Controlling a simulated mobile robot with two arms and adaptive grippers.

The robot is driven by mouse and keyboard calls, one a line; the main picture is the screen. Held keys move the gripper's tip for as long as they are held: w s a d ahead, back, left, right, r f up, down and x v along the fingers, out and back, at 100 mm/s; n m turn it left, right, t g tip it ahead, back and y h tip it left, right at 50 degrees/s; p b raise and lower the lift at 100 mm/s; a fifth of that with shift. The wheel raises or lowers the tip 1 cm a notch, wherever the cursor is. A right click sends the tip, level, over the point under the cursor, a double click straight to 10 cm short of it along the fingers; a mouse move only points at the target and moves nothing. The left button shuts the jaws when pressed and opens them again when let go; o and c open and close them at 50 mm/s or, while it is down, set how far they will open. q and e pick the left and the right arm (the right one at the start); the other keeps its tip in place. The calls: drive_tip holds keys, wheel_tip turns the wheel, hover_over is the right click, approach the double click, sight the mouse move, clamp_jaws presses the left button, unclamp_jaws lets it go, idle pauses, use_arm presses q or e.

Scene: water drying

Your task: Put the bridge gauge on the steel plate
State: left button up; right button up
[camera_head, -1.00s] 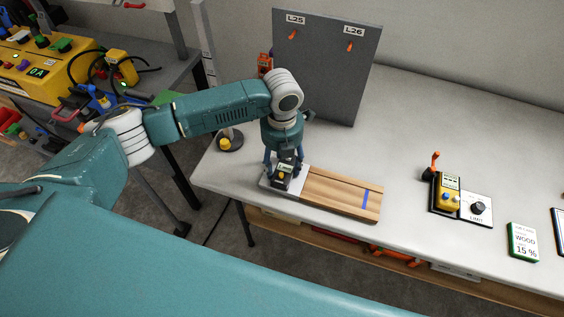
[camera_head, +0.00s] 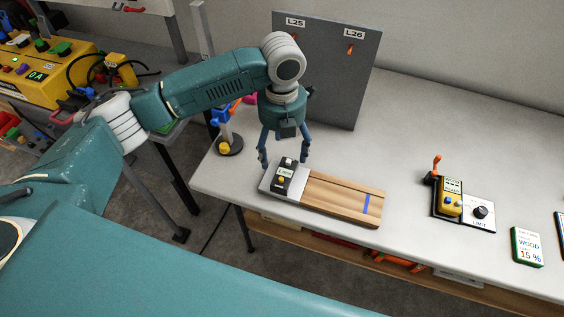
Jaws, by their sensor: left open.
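The bridge gauge (camera_head: 286,177), a small dark device with a light display and a yellow button, stands on the steel plate (camera_head: 301,190). The plate is a pale grey piece at the left end of a wooden board (camera_head: 340,197) with a blue stripe. My left gripper (camera_head: 284,162) is open and empty, with its fingers apart just above and behind the gauge. No finger appears closed on the gauge. My right gripper is not in view.
A grey panel (camera_head: 325,75) labelled L25 and L26 stands behind the board. A yellow meter (camera_head: 449,197) with a limit dial (camera_head: 480,212) and a green-edged wood card (camera_head: 526,246) lie to the right. A post with a round base (camera_head: 229,146) stands left. The white bench between is clear.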

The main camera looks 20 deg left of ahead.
use_arm(q)
wheel_tip(320, 180, up, 4)
drive_tip(key=shift+f, duration=0.1)
idle(0.6)
